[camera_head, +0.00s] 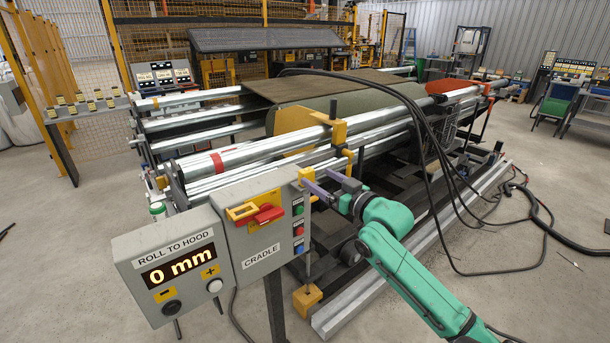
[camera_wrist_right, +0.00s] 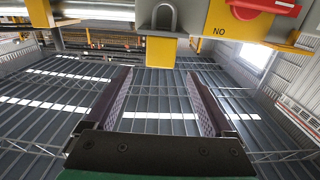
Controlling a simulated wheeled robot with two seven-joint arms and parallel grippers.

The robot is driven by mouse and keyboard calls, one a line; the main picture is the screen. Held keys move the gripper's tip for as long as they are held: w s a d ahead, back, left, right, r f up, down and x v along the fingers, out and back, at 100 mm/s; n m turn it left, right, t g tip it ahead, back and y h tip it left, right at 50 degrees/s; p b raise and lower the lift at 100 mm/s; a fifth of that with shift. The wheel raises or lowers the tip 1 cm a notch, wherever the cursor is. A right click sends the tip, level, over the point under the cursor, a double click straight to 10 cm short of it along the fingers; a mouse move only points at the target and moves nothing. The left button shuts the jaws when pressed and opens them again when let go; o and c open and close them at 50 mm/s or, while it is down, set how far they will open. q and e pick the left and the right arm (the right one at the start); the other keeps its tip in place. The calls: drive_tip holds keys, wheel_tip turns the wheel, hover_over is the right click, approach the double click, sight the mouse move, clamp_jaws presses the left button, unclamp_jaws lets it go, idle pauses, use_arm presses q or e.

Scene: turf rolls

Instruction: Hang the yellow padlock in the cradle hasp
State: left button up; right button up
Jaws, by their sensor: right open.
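A small yellow block that looks like the yellow padlock (camera_head: 307,174) is at the upper right corner of the grey CRADLE box (camera_head: 240,262). In the wrist view the yellow padlock (camera_wrist_right: 160,52) lies just beyond the fingertips, beside a grey arch that may be its shackle. The cradle hasp (camera_head: 242,212) is a yellow plate with a red handle (camera_head: 266,215) on the box front. It shows partly in the wrist view (camera_wrist_right: 222,22). My right gripper (camera_head: 318,189) is open and empty, its purple fingers pointing at the padlock. My left gripper is out of view.
A grey display box (camera_head: 178,272) reading 0 mm adjoins the CRADLE box on the left. Coloured buttons (camera_head: 298,230) line the box's right side. Steel rollers and a turf roll (camera_head: 340,105) stand behind. Black hoses (camera_head: 440,150) loop at the right.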

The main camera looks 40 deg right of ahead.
sight(310, 172)
drive_tip(key=w+p, duration=0.2)
drive_tip(key=w, duration=0.4)
drive_tip(key=shift+w+d+p, duration=0.1)
drive_tip(key=shift+w+p, duration=0.1)
drive_tip(key=shift+p, duration=0.15)
drive_tip(key=shift+s, duration=0.15)
drive_tip(key=c, duration=0.9)
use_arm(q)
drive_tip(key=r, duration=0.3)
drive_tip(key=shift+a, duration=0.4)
use_arm(e)
clamp_jaws()
